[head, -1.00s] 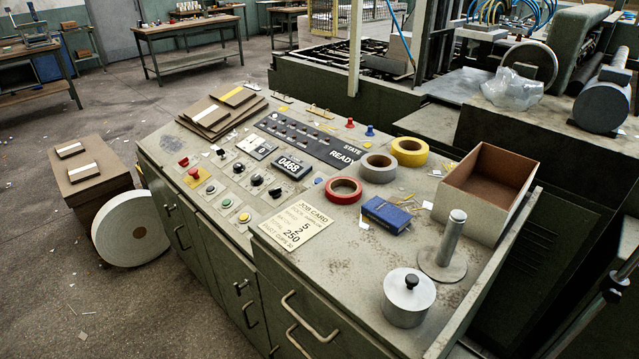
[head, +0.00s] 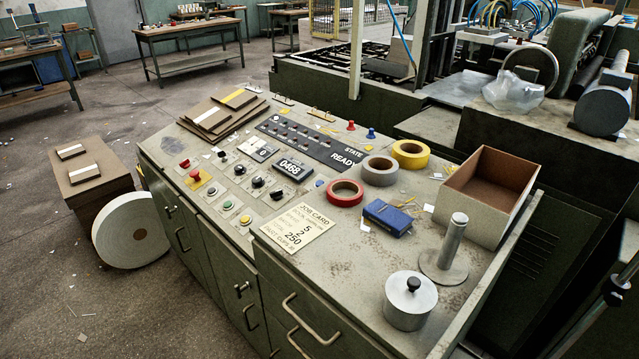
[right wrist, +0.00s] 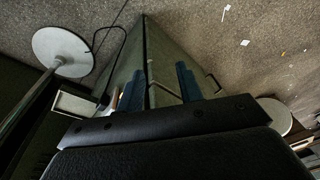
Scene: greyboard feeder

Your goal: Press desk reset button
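The desk (head: 350,260) carries a control panel with several buttons and knobs. A red mushroom button (head: 195,175) sits on a yellow plate. The small labels are too small to read, so I cannot tell which button is marked reset. A display reads READY (head: 347,157). My right gripper (right wrist: 160,88) shows in the right wrist view, its blue fingers apart and empty, near the cabinet. My left gripper is not in view.
The desk top also holds a job card (head: 298,223), tape rolls (head: 345,192), a blue box (head: 387,217), an open carton (head: 485,195), a metal post (head: 450,245) and a lidded pot (head: 408,302). Grey boards (head: 212,118) lie at the back left.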

